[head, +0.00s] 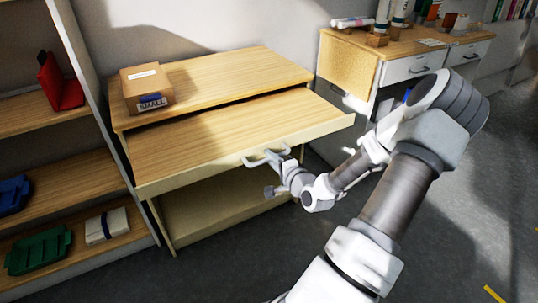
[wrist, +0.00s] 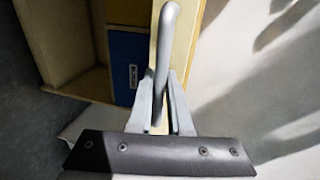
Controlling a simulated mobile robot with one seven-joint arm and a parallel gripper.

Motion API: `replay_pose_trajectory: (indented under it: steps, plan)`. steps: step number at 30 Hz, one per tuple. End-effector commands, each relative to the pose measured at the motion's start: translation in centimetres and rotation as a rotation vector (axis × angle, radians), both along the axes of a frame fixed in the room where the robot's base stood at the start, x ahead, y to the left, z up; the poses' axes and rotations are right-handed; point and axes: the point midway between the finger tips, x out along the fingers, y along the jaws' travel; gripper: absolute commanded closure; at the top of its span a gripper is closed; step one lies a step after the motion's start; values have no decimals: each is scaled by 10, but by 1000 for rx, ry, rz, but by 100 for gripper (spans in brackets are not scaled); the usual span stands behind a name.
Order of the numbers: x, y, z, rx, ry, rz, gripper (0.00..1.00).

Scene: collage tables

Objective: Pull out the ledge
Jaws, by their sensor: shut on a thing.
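The ledge (head: 235,135) is a wood-topped sliding board with a pale front edge. It stands out from under the upper top of a wooden table and slopes across the middle of the head view. A grey bar handle (head: 253,163) is fixed to its front edge. My gripper (head: 272,160) is at this handle, in front of the ledge. In the wrist view the handle (wrist: 168,28) runs down between the two fingers of my gripper (wrist: 162,80), which are shut on it. The fingers hide part of the handle.
A cardboard box (head: 146,88) marked SMALL sits on the table's upper top (head: 235,72). Shelves with a red item (head: 62,85) and a green tray (head: 38,250) stand at the left. A desk with drawers (head: 415,65) stands behind right. Open floor lies in front.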

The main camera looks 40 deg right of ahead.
Motion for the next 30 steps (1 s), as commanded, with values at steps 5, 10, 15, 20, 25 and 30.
replay_pose_trajectory:
  steps: [5,10,15,20,25,30]
  plan:
    - [0,0,0,0,0,1,100]
    - [0,0,0,0,0,1,54]
    - [0,0,0,0,0,0,53]
    - [-1,0,0,0,1,0,53]
    - [-19,4,5,1,3,-2,53]
    - [-56,12,14,3,3,-6,53]
